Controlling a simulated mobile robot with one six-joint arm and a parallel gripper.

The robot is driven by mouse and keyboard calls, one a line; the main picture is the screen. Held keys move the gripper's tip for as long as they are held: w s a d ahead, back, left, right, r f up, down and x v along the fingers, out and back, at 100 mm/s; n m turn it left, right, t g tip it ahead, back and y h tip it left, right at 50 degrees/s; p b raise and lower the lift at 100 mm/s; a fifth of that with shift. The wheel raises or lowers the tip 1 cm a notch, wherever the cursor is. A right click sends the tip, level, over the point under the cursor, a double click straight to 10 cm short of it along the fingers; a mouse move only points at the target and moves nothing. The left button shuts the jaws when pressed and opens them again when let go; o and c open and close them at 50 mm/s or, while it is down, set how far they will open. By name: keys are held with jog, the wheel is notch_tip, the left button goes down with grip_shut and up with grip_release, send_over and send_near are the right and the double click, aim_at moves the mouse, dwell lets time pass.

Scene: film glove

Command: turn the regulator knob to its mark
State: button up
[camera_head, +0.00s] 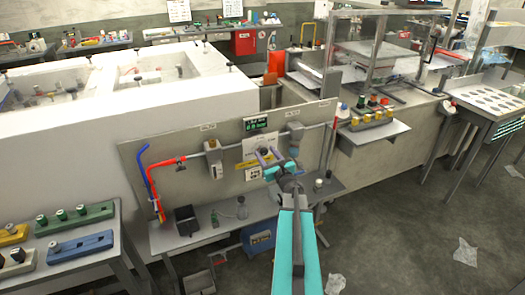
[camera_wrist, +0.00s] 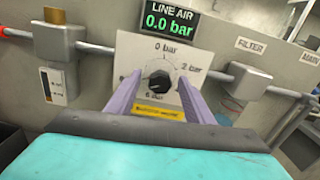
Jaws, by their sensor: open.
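The regulator knob (camera_wrist: 160,82) is a round black knob on a white dial plate (camera_wrist: 164,57). The plate is printed with bar values, with "0 bar" at the top and "2 bar" at the upper right. My gripper (camera_wrist: 156,82) is open. Its two purple fingers stand left and right of the knob in the wrist view; whether they touch it cannot be told. A green display (camera_wrist: 169,21) above reads "LINE AIR 0.0 bar". In the head view my gripper (camera_head: 265,156) is in front of the dial plate (camera_head: 251,145), and the knob is hidden there.
Grey pipe fittings flank the dial, one at left (camera_wrist: 58,45) and a filter (camera_wrist: 248,80) at right. A red valve and hose (camera_head: 181,160) are farther left on the panel. A shelf (camera_head: 190,236) with small items lies below. Open floor (camera_head: 400,230) is at right.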

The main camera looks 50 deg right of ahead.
jog(key=shift+p+x, duration=0.4)
jog(key=shift+x, duration=1)
jog(key=c, duration=1)
jog(key=shift+s+a, duration=0.1)
jog(key=shift+a, duration=0.25)
jog(key=shift+c, duration=0.2)
jog(key=shift+d, duration=0.25)
jog(key=shift+b, duration=0.4)
